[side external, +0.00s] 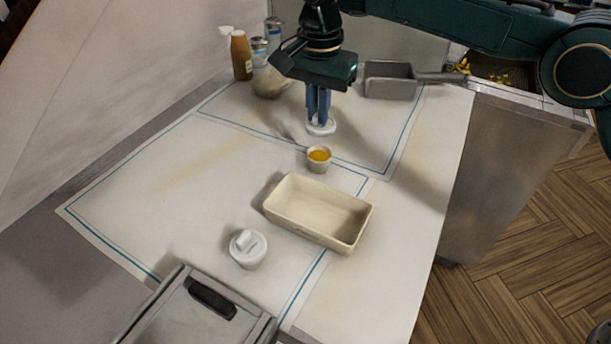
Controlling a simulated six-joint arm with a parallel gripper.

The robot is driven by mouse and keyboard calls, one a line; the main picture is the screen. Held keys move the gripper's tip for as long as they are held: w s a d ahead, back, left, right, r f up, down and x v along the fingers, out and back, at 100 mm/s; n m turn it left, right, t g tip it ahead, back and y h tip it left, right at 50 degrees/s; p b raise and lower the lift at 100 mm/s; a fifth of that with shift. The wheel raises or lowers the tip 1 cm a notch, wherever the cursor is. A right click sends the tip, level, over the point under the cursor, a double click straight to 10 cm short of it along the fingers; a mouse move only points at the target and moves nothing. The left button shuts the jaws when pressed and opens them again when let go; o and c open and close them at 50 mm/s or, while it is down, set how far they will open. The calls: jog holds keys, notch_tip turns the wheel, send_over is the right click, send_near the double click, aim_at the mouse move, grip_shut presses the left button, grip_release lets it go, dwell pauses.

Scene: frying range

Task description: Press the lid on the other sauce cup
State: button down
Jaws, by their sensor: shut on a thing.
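My gripper (318,120) points down with its blue fingers shut on a white lid (327,130). The lid is just behind the open sauce cup and apart from it; I cannot tell whether it touches the counter. The open sauce cup (319,167) is small and pale, stands upright and holds orange sauce. Another white cup (247,262) stands nearer the front left with a white lid (253,243) on top. The fingers hide the middle of the held lid.
A cream rectangular tray (330,236) stands just in front of the open cup. A grey scoop (390,82), a brown sauce bottle (240,56) and several containers are at the back. A metal box with a black handle (211,298) is at the front. The counter's left middle is clear.

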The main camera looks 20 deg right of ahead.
aim_at(317, 133)
jog(key=shift+f, duration=2.9)
jog(key=shift+f, duration=0.2)
dwell(0.5)
jog(key=c, duration=1)
grip_release()
jog(key=shift+o, duration=0.2)
jog(key=shift+r, duration=0.2)
jog(key=shift+r, duration=3.3)
